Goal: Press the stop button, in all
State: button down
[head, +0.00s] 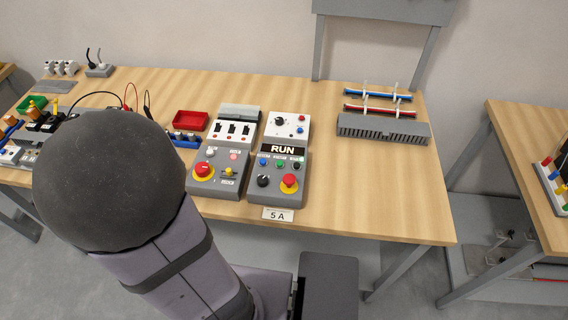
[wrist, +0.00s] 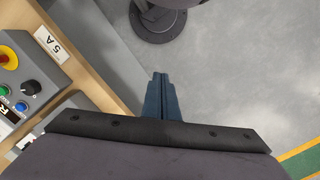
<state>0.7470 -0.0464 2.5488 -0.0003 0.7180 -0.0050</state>
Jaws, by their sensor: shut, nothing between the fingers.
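The right control box (head: 258,194) stands near the table's front edge with a lit RUN display (head: 283,149). Below the display are a blue button (head: 263,162), a green button (head: 280,163) and a black button (head: 297,165); their labels are too small to read. Lower down are a black knob (head: 263,181) and a red mushroom button (head: 289,181) on a yellow collar. In the wrist view, part of this box (wrist: 45,78) shows at the left. My gripper (wrist: 161,76) is shut and empty, past the table edge over the floor. The head view does not show its fingers.
A left control box (head: 200,186) has another red mushroom button (head: 203,169) and switches. A "5 A" plate (head: 277,214) sits at the front edge. A red tray (head: 190,121) and a grey slotted rack (head: 383,129) stand farther back. The table's right front is clear.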

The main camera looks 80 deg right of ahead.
jog(key=s+d+m+h, duration=0.2)
jog(key=s+d+m, duration=0.1)
jog(key=d+m, duration=0.3)
jog(key=s+d+r+m+t+h, duration=0.1)
jog(key=s+d+m, duration=0.3)
jog(key=d, duration=0.7)
jog(key=s+d+m+t+h, duration=0.1)
jog(key=s+d+m+h, duration=0.2)
jog(key=d+m, duration=0.5)
jog(key=shift+s+d+r, duration=0.25)
jog(key=shift+s+d, duration=0.25)
jog(key=shift+s, duration=0.15)
jog(key=s+d+r+m+g+h, duration=0.1)
jog(key=s+d+r+m+g, duration=0.1)
jog(key=s, duration=0.3)
jog(key=s+d+r+m+g+h, duration=0.2)
jog(key=s+d+r+m+g, duration=0.1)
jog(key=s, duration=0.2)
jog(key=shift+s, duration=0.4)
jog(key=shift+f, duration=0.1)
